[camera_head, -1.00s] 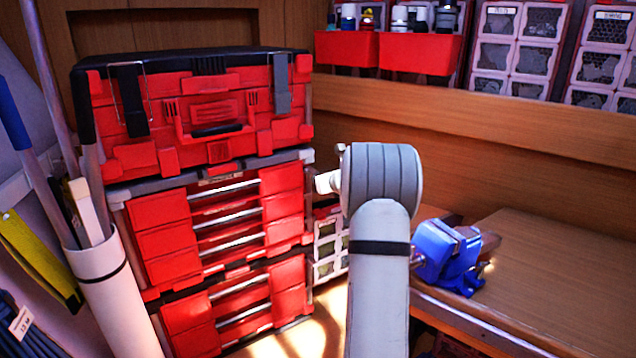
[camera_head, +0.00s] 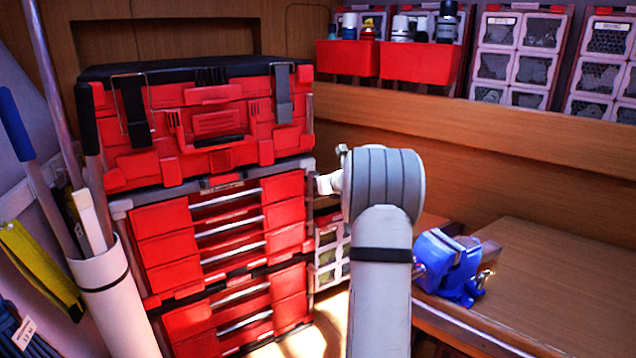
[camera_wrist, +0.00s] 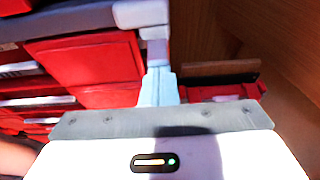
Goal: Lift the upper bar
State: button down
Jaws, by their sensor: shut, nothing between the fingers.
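A stacked red tool chest stands left of centre in the head view. Several thin silver bars cross its drawer fronts, and the upper bar (camera_head: 228,194) runs below the grey frame. Some bar ends also show at the left of the wrist view (camera_wrist: 22,69). My gripper (camera_wrist: 157,62) is shut and empty in the wrist view, in front of the chest's right side, with the bars off to its left. Its tips overlap the chest's grey corner in the picture, and I cannot tell whether they touch.
A blue vise (camera_head: 450,268) sits on the wooden bench (camera_head: 560,290) to the right. A white tube (camera_head: 110,300) with poles stands at the left. Red bins (camera_head: 420,62) with bottles are above the wooden ledge. The bench top right of the vise is clear.

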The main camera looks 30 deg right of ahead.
notch_tip(320, 180, down, 5)
jog(key=b, duration=0.4)
jog(key=r+b+v, duration=0.1)
jog(key=v, duration=0.9)
